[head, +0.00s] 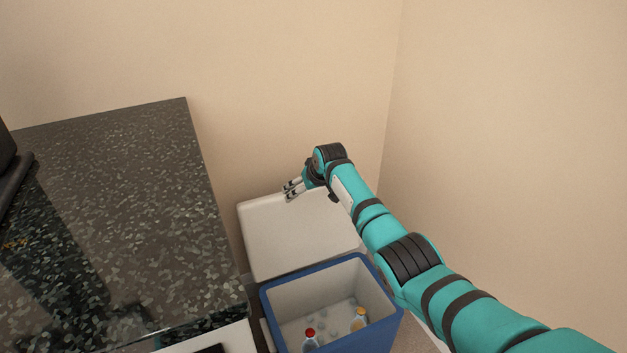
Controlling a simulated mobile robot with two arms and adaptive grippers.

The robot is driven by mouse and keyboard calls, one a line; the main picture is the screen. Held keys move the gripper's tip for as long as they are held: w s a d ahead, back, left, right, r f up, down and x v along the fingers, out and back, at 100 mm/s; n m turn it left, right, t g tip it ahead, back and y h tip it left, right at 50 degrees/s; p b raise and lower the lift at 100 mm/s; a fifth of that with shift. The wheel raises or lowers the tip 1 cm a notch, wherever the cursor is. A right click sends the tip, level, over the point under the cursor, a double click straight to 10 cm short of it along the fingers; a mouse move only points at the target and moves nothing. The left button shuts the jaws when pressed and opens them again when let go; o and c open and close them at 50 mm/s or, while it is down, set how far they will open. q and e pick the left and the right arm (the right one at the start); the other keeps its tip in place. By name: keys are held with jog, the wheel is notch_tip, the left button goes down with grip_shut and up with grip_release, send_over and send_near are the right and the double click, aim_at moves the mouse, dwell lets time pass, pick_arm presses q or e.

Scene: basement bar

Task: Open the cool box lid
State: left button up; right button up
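The cool box (382,333) is blue with a white inside and stands on the floor at the bottom middle of the head view. Its white lid (290,236) is swung up and back behind the box, so the box is open. My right gripper (289,189) is at the lid's upper edge, by the back wall. Its fingers look slightly apart, and I cannot tell whether they touch the lid. My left gripper is not in view.
A dark speckled counter (120,200) fills the left side, with its edge close to the box. A beige wall (290,80) is behind the lid, and another wall (510,150) is on the right. A black object (8,165) is at the counter's far left.

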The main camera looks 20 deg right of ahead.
jog(key=v, duration=1)
jog(key=shift+s+r, duration=0.15)
jog(key=shift+a, duration=0.1)
jog(key=shift+c, duration=0.4)
